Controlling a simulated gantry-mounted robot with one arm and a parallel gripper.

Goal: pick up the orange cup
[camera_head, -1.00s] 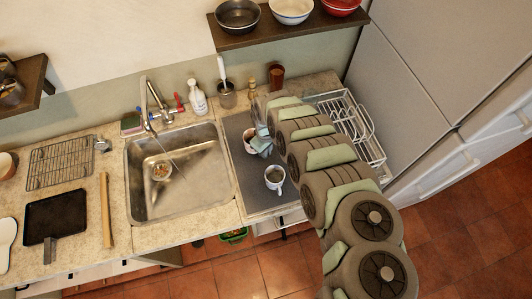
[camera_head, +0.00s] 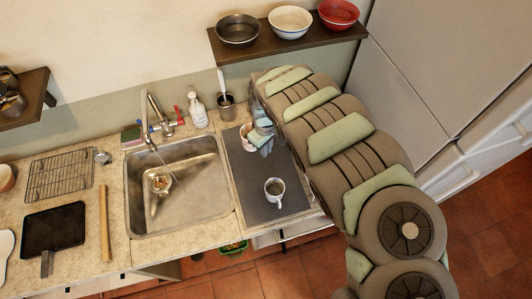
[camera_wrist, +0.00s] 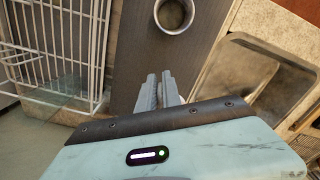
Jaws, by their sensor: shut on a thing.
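A small pale orange-pink cup (camera_head: 247,138) is at the far end of the dark grey mat, partly hidden by my gripper. My gripper (camera_head: 262,136) is at the cup's right side, shut on it. I cannot tell whether the cup touches the mat. In the wrist view my gripper's fingers (camera_wrist: 159,91) are close together, and the cup is hidden there. A white mug (camera_head: 274,190) with dark contents stands upright nearer the front of the mat. It also shows in the wrist view (camera_wrist: 174,14).
The dark mat (camera_head: 250,190) lies right of the steel sink (camera_head: 190,208). A white wire rack (camera_wrist: 62,45) shows in the wrist view. A utensil holder (camera_head: 227,108) and soap bottle (camera_head: 198,112) stand behind. A shelf with bowls (camera_head: 285,42) hangs above.

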